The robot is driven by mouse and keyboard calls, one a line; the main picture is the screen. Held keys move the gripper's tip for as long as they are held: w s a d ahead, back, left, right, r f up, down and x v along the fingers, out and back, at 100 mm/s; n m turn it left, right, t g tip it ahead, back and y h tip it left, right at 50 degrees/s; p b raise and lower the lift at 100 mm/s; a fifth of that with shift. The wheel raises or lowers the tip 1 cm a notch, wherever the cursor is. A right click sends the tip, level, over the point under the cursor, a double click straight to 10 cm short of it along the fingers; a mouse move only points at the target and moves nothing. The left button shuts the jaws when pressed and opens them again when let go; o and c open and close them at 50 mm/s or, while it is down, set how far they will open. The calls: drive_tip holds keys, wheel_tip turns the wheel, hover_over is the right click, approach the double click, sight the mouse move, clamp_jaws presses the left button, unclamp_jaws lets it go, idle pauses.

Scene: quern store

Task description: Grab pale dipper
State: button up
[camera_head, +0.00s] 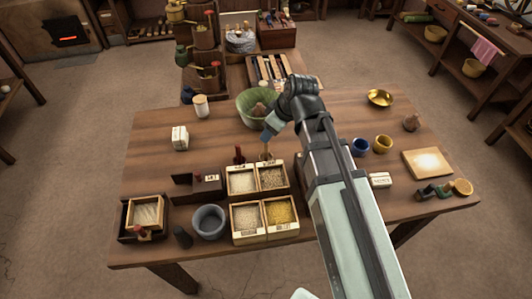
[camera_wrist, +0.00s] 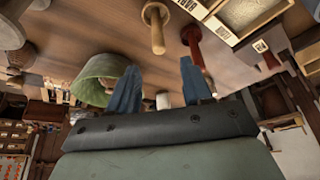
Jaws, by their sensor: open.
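The pale dipper (camera_head: 266,153) is a tan, wooden-looking piece with a slim handle. It stands at the back edge of the grain boxes, just in front of my gripper (camera_head: 268,134). In the wrist view the pale dipper (camera_wrist: 156,28) is at the top, beyond the blue fingertips and apart from them. My gripper (camera_wrist: 158,68) is open, with nothing between its fingers. A similar dark red dipper (camera_head: 239,155) stands to the left of the pale one, and it shows to its right in the wrist view (camera_wrist: 194,45).
Boxes of grain (camera_head: 248,220) stand in front of the dippers. A green bowl (camera_head: 246,112) is close behind my gripper. A grey pot (camera_head: 208,222) is at the front left, and blue (camera_head: 360,147) and yellow cups (camera_head: 383,143) are at right.

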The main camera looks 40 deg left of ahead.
drive_tip(key=x, duration=0.4)
drive_tip(key=shift+f, duration=0.15)
hover_over(264, 159)
drive_tip(key=shift+w+a+f, duration=0.1)
drive_tip(key=shift+w+f, duration=0.1)
drive_tip(key=shift+f, duration=1.1)
drive_tip(key=shift+w+a+f, duration=0.1)
drive_tip(key=shift+w+f, duration=0.05)
drive_tip(key=shift+f, duration=1.2)
drive_tip(key=shift+c, duration=0.2)
clamp_jaws()
